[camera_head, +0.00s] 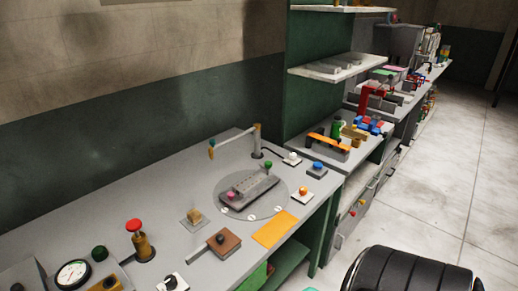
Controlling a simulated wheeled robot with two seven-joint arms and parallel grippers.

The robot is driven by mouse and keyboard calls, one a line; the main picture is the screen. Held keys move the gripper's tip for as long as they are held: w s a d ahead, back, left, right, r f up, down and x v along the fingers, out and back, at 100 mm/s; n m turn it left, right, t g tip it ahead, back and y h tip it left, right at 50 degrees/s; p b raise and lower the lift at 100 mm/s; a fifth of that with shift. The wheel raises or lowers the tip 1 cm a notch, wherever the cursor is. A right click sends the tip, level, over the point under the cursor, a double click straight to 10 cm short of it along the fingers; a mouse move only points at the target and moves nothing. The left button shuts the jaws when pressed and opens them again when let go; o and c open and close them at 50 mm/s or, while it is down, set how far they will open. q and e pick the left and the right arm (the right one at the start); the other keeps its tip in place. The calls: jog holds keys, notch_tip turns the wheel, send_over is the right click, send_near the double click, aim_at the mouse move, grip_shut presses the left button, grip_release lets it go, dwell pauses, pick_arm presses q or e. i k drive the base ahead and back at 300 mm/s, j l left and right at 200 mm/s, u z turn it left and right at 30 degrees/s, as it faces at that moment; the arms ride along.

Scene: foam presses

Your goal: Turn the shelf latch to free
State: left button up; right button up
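A green shelf unit (318,40) stands at the far end of the bench. Its upper boards are pale; the middle board (338,67) carries flat grey blocks. I cannot pick out with certainty which part is the shelf latch, so its position cannot be read. Neither of my grippers can be made out.
The grey bench (110,212) holds a round plate with a grey fixture (250,190), a red-topped knob (134,226), a dial gauge (72,273), a brown block (222,244) and an orange sheet (275,229). Lower shelves hold coloured parts.

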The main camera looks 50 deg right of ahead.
aim_at(353, 214)
jog(key=z, duration=2.45)
jog(key=i+l, duration=0.45)
jog(key=l+u, duration=0.05)
jog(key=l, duration=0.05)
